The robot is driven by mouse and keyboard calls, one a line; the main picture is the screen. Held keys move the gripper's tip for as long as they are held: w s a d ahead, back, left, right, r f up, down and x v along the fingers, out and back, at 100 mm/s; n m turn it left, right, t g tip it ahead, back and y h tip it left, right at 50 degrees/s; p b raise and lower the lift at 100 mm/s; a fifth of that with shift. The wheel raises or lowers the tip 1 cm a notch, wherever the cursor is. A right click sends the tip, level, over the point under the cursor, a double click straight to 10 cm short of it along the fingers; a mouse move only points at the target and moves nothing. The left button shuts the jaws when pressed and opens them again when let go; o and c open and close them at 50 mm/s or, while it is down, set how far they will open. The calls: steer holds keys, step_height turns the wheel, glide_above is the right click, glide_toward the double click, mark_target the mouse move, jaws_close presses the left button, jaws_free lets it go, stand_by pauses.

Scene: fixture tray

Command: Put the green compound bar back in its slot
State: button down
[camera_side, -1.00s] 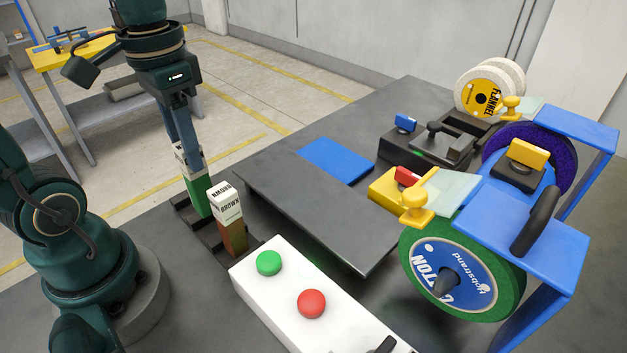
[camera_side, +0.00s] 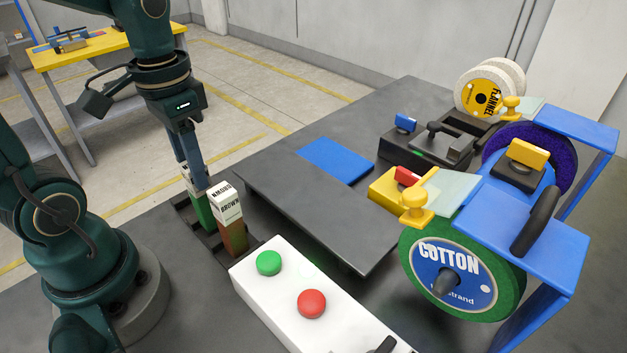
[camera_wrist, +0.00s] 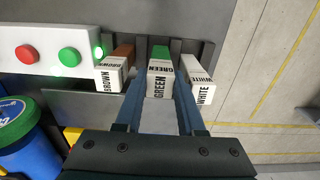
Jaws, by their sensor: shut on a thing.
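The green compound bar (camera_side: 203,212) has a green lower part and a white wrapped upper end, and it stands upright at the slotted dark rack (camera_side: 185,210). My gripper (camera_side: 192,170) is above it with its fingers shut on its wrapped end. In the wrist view my gripper (camera_wrist: 158,95) has one finger on each side of the green bar (camera_wrist: 160,75), labelled GREEN. The bar lies between the brown bar (camera_wrist: 112,75) and the white bar (camera_wrist: 200,85). Its lower end is hidden, so I cannot tell how deep it sits in the slot.
The brown bar (camera_side: 230,225) stands close beside the green one in the side view. A white control box (camera_side: 290,285) with green and red buttons is in front. The buffing wheels (camera_side: 455,275) are at the right. The grey table (camera_side: 310,215) has clear room.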

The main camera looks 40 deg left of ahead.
steer(key=shift+f, duration=0.65)
steer(key=shift+c, duration=2.2)
jaws_free()
